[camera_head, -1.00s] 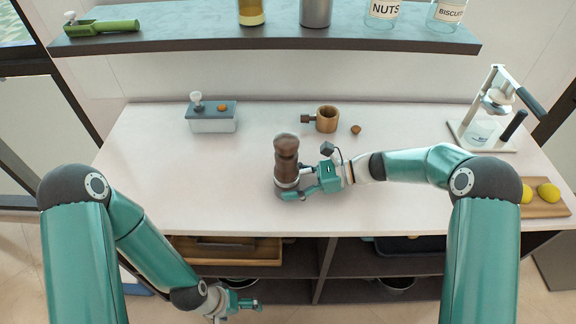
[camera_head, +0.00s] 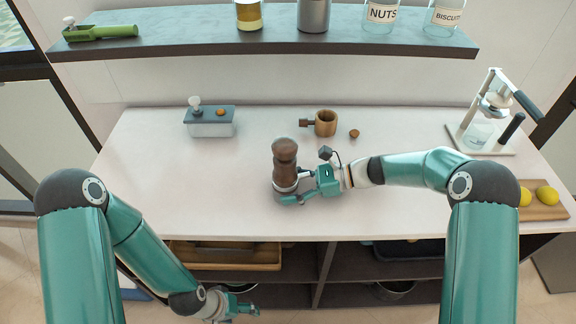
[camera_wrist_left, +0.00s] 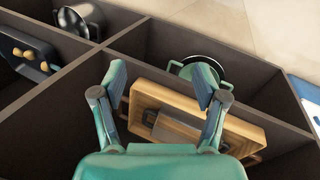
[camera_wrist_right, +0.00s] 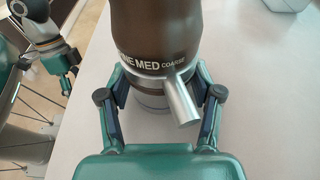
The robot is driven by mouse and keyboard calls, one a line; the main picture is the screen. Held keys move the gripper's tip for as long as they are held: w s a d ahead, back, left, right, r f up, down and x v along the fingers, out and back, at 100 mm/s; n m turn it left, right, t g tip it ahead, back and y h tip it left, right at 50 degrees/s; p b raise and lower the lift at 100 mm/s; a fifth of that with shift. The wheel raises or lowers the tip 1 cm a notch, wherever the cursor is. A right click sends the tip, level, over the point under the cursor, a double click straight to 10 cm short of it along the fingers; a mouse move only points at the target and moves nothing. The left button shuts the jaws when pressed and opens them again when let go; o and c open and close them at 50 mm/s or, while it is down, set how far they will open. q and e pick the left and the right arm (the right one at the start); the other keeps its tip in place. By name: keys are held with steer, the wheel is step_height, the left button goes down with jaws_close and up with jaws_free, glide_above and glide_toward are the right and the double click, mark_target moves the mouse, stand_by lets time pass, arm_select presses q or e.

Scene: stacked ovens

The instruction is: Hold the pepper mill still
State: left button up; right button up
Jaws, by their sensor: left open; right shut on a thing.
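The brown pepper mill (camera_head: 284,160) stands upright on the white counter, left of my right gripper. My right gripper (camera_head: 288,194) is shut around its lower part. In the right wrist view the mill (camera_wrist_right: 157,30) sits between both fingers of the right gripper (camera_wrist_right: 158,100). My left gripper (camera_head: 248,301) is low in front of the counter. In the left wrist view the left gripper (camera_wrist_left: 160,90) is open and empty, over shelf compartments with a wooden tray.
On the white counter (camera_head: 180,205) stand a lidded box (camera_head: 209,122), a wooden cup (camera_head: 325,123), a press (camera_head: 487,125) and a board with lemons (camera_head: 545,208). In the left wrist view, the wooden tray (camera_wrist_left: 247,128) and a green pot (camera_wrist_left: 203,68) occupy the shelves.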

arm_select(q)
steer(key=w+d+r+m+t+h, duration=0.2)
steer(key=w+d+r+t+h, duration=0.4)
steer(key=w+r, duration=0.45)
steer(key=s+d+r+h, duration=0.1)
steer(key=d+r+h, duration=0.15)
steer(key=r, duration=0.25)
steer(key=s+d+r+h, duration=0.1)
steer(key=s+r+h, duration=0.15)
steer(key=r, duration=0.25)
steer(key=m+t, duration=0.3)
steer(key=m, duration=0.8)
glide_toward(294, 143)
steer(key=a+f, duration=0.1)
steer(key=f, duration=0.1)
steer(key=shift+w+d+r, duration=0.15)
steer(key=shift+w+r, duration=0.1)
steer(key=shift+w, duration=0.15)
steer(key=x, duration=1.1)
steer(key=shift+w, duration=0.1)
steer(key=c, duration=1)
